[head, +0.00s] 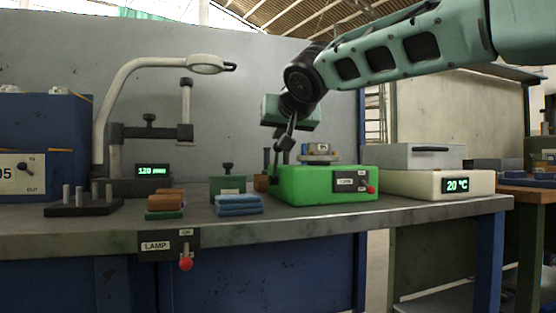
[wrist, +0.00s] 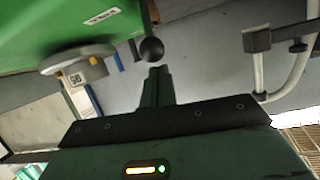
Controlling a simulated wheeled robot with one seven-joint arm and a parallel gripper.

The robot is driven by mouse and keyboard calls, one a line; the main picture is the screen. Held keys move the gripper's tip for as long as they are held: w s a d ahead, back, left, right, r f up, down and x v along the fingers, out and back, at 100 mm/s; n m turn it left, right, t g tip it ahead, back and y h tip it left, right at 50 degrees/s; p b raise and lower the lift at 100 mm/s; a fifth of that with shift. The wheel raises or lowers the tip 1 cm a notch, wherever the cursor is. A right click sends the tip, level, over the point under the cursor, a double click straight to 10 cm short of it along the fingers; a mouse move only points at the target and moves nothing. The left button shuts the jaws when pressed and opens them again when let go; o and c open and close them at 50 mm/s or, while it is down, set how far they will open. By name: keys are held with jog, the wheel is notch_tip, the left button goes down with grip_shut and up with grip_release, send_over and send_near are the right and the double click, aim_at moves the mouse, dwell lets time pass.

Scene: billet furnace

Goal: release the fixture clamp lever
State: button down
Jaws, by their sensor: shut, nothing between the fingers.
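The green fixture box (head: 315,186) sits on the bench and fills the upper left of the wrist view (wrist: 50,20). A dark clamp lever (head: 275,165) stands at its left end. In the wrist view its black ball knob (wrist: 151,50) shows just beyond my fingertips. My gripper (wrist: 158,70) is shut and empty, with its tips very close to the knob; I cannot tell whether they touch. In the head view my gripper (head: 286,143) is small and dark above the left end of the box, so the lever is hard to separate from it.
A white unit (head: 415,184) reading 20 °C stands right of the box. Blue blocks (head: 238,205), brown and green blocks (head: 165,203), a peg rack (head: 83,208) and an arched lamp (head: 125,75) are to the left. A red lamp knob (head: 186,264) hangs at the bench front.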

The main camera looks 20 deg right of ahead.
jog(key=shift+s+f+t+b, duration=0.55)
jog(key=shift+f+t+b, duration=0.1)
jog(key=shift+b, duration=2.35)
jog(key=shift+s+r+b, duration=0.2)
jog(key=shift+s+b, duration=0.05)
jog(key=shift+b, duration=0.5)
jog(key=shift+w+r+p, duration=0.2)
jog(key=shift+r+p, duration=0.3)
jog(key=shift+p, duration=0.05)
jog(key=r+p, duration=0.1)
jog(key=w+r+p, duration=0.2)
jog(key=shift+d+r+p, duration=0.1)
jog(key=shift+d+p, duration=0.15)
jog(key=shift+p, duration=0.05)
jog(key=v, duration=1)
jog(key=shift+f, duration=0.35)
jog(key=shift+s, duration=0.1)
